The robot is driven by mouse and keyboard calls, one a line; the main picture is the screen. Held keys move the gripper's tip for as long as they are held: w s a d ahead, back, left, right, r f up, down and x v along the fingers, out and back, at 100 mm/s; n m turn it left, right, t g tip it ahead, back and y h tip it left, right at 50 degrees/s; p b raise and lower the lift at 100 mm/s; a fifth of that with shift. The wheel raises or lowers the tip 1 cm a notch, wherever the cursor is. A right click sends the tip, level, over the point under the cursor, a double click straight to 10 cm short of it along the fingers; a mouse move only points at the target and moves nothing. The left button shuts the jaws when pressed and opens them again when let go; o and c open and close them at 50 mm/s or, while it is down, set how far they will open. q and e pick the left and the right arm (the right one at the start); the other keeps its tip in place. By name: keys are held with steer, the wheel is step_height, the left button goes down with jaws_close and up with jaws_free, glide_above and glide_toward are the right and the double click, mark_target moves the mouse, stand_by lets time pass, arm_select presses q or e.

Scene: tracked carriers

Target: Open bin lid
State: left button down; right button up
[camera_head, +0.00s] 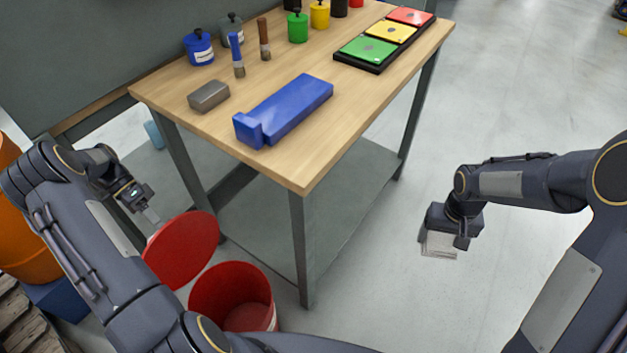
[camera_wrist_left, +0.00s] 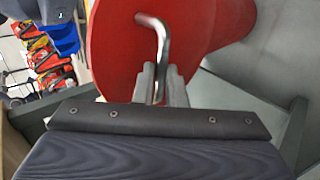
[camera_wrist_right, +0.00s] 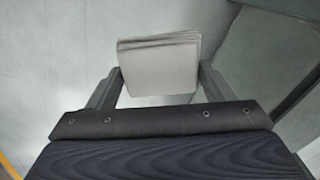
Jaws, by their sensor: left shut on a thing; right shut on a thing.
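The red bin (camera_head: 234,293) stands on the floor in front of the table, with its opening showing. Its round red lid (camera_head: 182,250) is raised and tilted to the left of the bin's mouth. My left gripper (camera_head: 146,214) is shut on the lid's bent metal handle (camera_wrist_left: 158,45), which shows between the fingers in the left wrist view (camera_wrist_left: 160,85). My right gripper (camera_head: 441,240) is shut on a stack of pale grey sheets or cloths (camera_wrist_right: 160,65), held above the open floor to the right of the table.
The wooden table (camera_head: 390,110) carries a blue block-shaped object (camera_head: 285,108), a grey block (camera_head: 208,96), brushes, coloured jars and a tray with green, yellow and red panels (camera_head: 370,48). An orange barrel (camera_head: 25,255) stands at the left. The floor at the right is clear.

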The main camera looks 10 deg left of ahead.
arm_select(q)
steer(key=shift+s+f, duration=0.2)
steer(key=shift+f, duration=0.25)
arm_select(e)
steer(key=shift+f, duration=0.1)
arm_select(q)
steer(key=c, duration=1.5)
jaws_free()
steer(key=shift+w+r, duration=0.1)
steer(key=shift+r, duration=0.05)
arm_select(e)
steer(key=shift+r+p, duration=0.4)
steer(key=shift+r, duration=0.05)
arm_select(q)
steer(key=v, duration=0.7)
steer(key=shift+a, duration=0.15)
steer(key=shift+w+r, duration=0.15)
